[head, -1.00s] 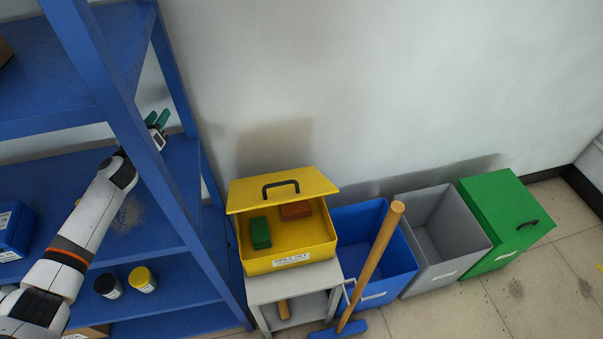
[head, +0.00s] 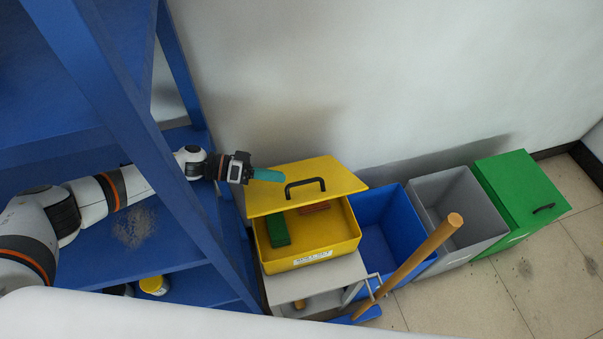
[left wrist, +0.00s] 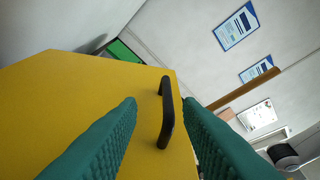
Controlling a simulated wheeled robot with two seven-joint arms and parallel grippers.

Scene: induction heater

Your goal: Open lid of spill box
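The yellow spill box (head: 330,247) stands on a small grey table, with its yellow lid (head: 336,183) tilted up and the front of the box open. A green block (head: 278,231) and a red-brown block (head: 314,208) lie inside. The lid's black handle (head: 305,187) shows on top. My left gripper (head: 270,175) is just left of the handle, beside the lid's left part. In the left wrist view its green fingers (left wrist: 160,125) are apart, and the black handle (left wrist: 166,112) shows between and beyond them, not gripped. My right gripper is not in view.
The blue shelf (head: 185,215) stands at left, with my left arm reaching past its post. The grey table (head: 300,288) bears the box. A blue bin (head: 375,245), a grey bin (head: 460,205) and a green lidded bin (head: 515,195) stand to the right. A wooden-handled tool (head: 415,260) leans in front.

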